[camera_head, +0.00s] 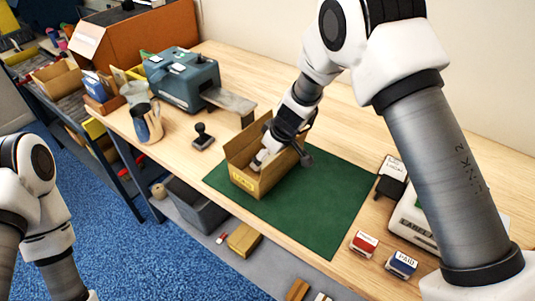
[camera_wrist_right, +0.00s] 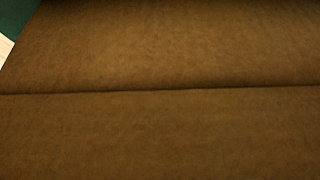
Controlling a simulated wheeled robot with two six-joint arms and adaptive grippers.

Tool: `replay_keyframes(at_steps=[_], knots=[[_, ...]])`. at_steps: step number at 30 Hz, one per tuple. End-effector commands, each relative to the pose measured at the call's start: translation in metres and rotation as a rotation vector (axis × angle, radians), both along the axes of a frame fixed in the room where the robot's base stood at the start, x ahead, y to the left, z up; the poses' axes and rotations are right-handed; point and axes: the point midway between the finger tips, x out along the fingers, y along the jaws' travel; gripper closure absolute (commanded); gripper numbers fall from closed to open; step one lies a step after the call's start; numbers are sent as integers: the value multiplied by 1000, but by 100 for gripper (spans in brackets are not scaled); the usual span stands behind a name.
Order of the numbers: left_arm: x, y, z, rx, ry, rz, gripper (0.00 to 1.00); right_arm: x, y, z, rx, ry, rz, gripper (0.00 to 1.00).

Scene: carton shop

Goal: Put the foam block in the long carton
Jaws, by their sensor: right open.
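The long carton (camera_head: 262,183) stands open-topped on the green mat, its flaps raised. My right gripper (camera_head: 272,150) reaches down into it from above and is open; its fingertips are partly hidden by the carton's walls. A small pale piece (camera_head: 258,160), which looks like the foam block, lies inside the carton beside the fingers; I cannot tell whether they touch. The right wrist view is filled by brown cardboard (camera_wrist_right: 160,130) of the carton with a dark seam across it. My left arm is at the left edge, and its gripper is out of view.
The green mat (camera_head: 325,215) has free room right of the carton. A black stamp (camera_head: 203,138) and a blue-grey machine (camera_head: 182,75) stand to the left. A red stamp box (camera_head: 364,243) and a blue one (camera_head: 401,264) sit near the front edge. A wall borders the table behind.

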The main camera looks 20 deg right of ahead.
Motion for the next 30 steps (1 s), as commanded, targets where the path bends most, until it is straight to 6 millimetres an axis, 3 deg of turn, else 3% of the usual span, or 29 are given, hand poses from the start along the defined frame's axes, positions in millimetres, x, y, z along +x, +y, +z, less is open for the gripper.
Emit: replay_keyframes(at_steps=[9,15,30], knots=[[0,0,-1,0,0,0,60,-23,-17,73,0,-6,1,0],[0,0,0,0,0,0,60,-35,-25,106,1,-3,1,0],[0,0,0,0,-1,0,60,-38,-26,111,0,0,1,0]])
